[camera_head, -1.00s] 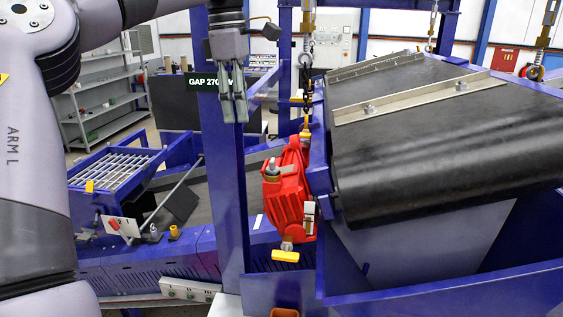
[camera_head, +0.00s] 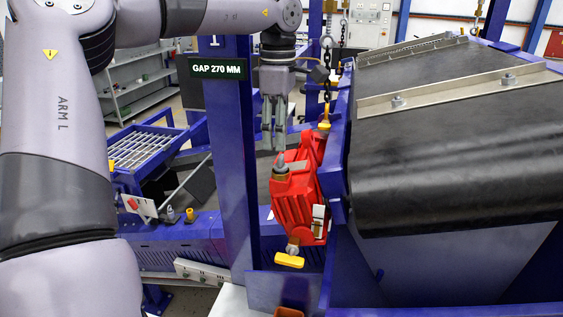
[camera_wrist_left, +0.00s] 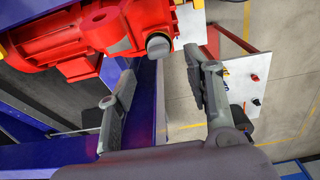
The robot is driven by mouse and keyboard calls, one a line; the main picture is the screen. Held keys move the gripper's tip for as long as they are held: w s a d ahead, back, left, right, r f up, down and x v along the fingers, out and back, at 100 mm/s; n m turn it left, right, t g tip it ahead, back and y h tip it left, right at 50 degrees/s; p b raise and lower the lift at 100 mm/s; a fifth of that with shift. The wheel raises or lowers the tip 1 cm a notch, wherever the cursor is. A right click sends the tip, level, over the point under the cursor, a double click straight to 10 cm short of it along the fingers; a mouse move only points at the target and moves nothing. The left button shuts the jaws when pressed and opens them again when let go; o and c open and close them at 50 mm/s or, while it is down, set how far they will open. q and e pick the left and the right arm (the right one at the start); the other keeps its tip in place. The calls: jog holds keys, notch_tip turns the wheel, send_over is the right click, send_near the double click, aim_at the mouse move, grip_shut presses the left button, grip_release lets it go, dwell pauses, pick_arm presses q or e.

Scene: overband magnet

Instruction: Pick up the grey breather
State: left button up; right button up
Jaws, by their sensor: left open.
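The grey breather (camera_head: 281,160) is a small upright plug with a rounded tip on top of the red gearbox (camera_head: 294,198). In the left wrist view the breather (camera_wrist_left: 158,46) sticks out from the red casing (camera_wrist_left: 75,38), near the gap between the fingertips. My left gripper (camera_head: 273,146) points down just above the breather, slightly left of it in the head view. Its fingers (camera_wrist_left: 160,66) are apart with nothing between them. I cannot tell whether a fingertip touches the breather. My right gripper is not in view.
A blue post (camera_head: 229,160) stands left of the gearbox. The large black belt (camera_head: 450,140) and its blue frame lie close on the right. A chain (camera_head: 327,82) hangs behind my left gripper. A white table (camera_wrist_left: 245,82) with small parts shows in the left wrist view.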

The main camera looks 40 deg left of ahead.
aim_at(278, 158)
pick_arm(q)
jog(key=shift+f+p, duration=0.45)
jog(key=shift+f, duration=0.35)
notch_tip(278, 158, down, 4)
jog(key=p, duration=0.2)
jog(key=shift+a+p, duration=0.1)
jog(key=shift+p, duration=0.25)
jog(key=shift+f, duration=0.45)
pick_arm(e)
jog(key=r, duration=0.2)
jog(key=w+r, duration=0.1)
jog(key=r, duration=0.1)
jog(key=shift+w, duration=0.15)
pick_arm(q)
jog(key=shift+r, duration=0.1)
jog(key=shift+c, duration=0.3)
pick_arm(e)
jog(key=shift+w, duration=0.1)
pick_arm(q)
jog(key=shift+c, duration=1.3)
grip_shut()
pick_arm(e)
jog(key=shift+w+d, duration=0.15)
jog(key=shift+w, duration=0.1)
